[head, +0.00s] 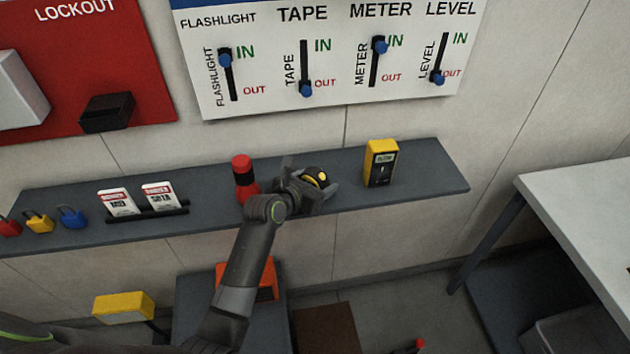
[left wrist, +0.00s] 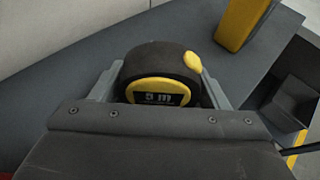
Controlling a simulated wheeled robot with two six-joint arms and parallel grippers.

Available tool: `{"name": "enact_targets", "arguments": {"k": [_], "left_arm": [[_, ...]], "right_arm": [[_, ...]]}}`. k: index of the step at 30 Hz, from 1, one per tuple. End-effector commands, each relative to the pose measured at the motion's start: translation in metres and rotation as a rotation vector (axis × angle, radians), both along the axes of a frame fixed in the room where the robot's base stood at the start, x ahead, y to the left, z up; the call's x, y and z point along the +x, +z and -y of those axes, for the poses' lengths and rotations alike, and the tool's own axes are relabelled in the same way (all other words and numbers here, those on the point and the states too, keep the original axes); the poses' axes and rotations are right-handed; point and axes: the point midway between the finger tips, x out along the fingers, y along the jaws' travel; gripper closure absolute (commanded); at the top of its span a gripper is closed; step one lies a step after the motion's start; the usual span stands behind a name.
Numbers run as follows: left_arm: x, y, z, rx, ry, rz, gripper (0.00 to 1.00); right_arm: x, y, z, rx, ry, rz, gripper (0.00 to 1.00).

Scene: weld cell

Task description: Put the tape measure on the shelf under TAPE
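The tape measure (head: 316,178), black with a yellow face, is at the grey wall shelf (head: 425,179), between the red flashlight and the yellow meter, below the TAPE label (head: 302,14). In the left wrist view the tape measure (left wrist: 158,78) sits between the two fingers, its face marked "5 m". My left gripper (head: 306,188) has a finger close against each side of it and looks shut on it. I cannot tell whether its underside touches the shelf. My right gripper is not in view.
The red flashlight (head: 244,178) stands just left of my left gripper. The yellow meter (head: 381,163) stands to the right with a gap. Padlocks and tags lie farther left. On the board (head: 270,60), the TAPE slider (head: 306,89) is at OUT.

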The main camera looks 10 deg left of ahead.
Motion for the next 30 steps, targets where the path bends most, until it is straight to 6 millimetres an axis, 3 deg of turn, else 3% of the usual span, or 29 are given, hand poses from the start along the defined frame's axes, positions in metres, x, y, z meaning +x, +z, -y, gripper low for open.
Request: {"name": "enact_targets", "arguments": {"k": [4, 17, 30], "left_arm": [[0.000, 0.000, 0.000, 0.000, 0.000, 0.000, 0.13], [-0.006, 0.005, -0.003, 0.000, 0.001, 0.000, 0.13], [-0.064, 0.031, -0.026, 0.001, 0.001, 0.001, 0.13]], "right_arm": [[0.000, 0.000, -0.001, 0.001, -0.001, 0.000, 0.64], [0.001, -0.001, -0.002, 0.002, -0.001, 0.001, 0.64], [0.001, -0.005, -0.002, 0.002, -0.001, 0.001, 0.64]]}}
